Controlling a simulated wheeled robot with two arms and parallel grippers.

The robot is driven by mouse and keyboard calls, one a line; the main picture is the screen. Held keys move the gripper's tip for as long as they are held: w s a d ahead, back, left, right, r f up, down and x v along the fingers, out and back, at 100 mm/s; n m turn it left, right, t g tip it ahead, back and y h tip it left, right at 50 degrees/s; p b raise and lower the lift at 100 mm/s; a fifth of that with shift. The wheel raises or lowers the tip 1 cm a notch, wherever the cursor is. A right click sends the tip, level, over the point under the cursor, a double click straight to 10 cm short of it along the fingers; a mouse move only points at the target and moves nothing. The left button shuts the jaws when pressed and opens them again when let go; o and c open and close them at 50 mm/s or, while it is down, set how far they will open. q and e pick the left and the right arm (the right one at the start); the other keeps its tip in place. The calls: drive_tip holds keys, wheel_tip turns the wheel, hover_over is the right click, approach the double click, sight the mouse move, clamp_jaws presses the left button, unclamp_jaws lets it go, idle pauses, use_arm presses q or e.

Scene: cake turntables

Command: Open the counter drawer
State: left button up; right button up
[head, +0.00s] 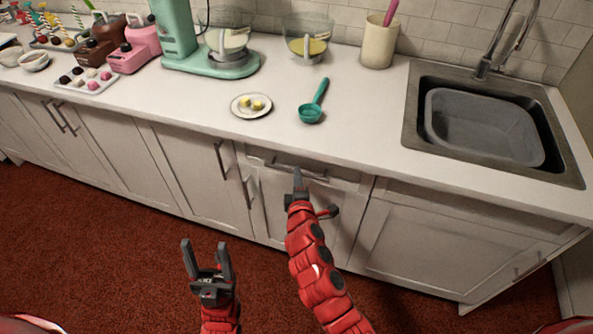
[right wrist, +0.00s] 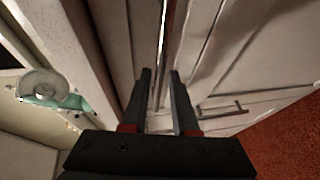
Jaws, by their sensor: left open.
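The counter drawer (head: 340,182) is a narrow white front just under the countertop, and it looks shut in the head view. Its horizontal metal bar handle (head: 315,175) is partly hidden by my right gripper (head: 298,178). In the right wrist view the right gripper's fingers (right wrist: 160,80) are apart, with the thin bright handle (right wrist: 162,45) running between and just beyond their tips. I see no clear contact with the handle. My left gripper (head: 207,258) is open and empty, low in front of the cabinets, over the floor.
Cabinet doors with bar handles (head: 220,160) flank the drawer. The white countertop (head: 370,130) above holds a small plate (head: 242,112), a teal scoop (head: 312,112), a mint mixer (head: 190,45) and a sink (head: 420,130). The red floor (head: 100,250) in front is clear.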

drive_tip(key=shift+x, duration=1.25)
drive_tip(key=shift+c, duration=0.2)
clamp_jaws()
idle(0.4)
